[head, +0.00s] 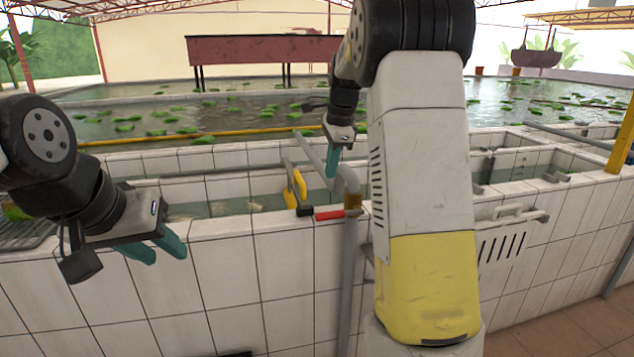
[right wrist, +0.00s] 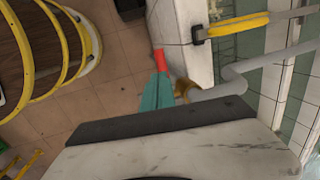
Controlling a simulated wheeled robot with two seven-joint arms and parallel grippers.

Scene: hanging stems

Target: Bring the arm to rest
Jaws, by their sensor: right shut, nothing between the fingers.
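My right gripper (head: 331,174) is shut and empty, its teal fingers pointing down above the tiled wall's top, close to the grey pipe. In the right wrist view its fingers (right wrist: 158,92) are together. My left gripper (head: 167,258) hangs in front of the tiled wall at the left, its two teal fingers apart with nothing visible between them. My right arm (head: 420,150) fills the middle of the head view and hides part of the wall and pool.
The tiled wall (head: 225,270) runs across the front. On its top lie a yellow-handled tool (head: 294,188) and a red handle (head: 329,214), close to the right gripper. A grey pipe (head: 347,270) runs down the wall. Tiled floor (head: 590,325) is clear at the lower right.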

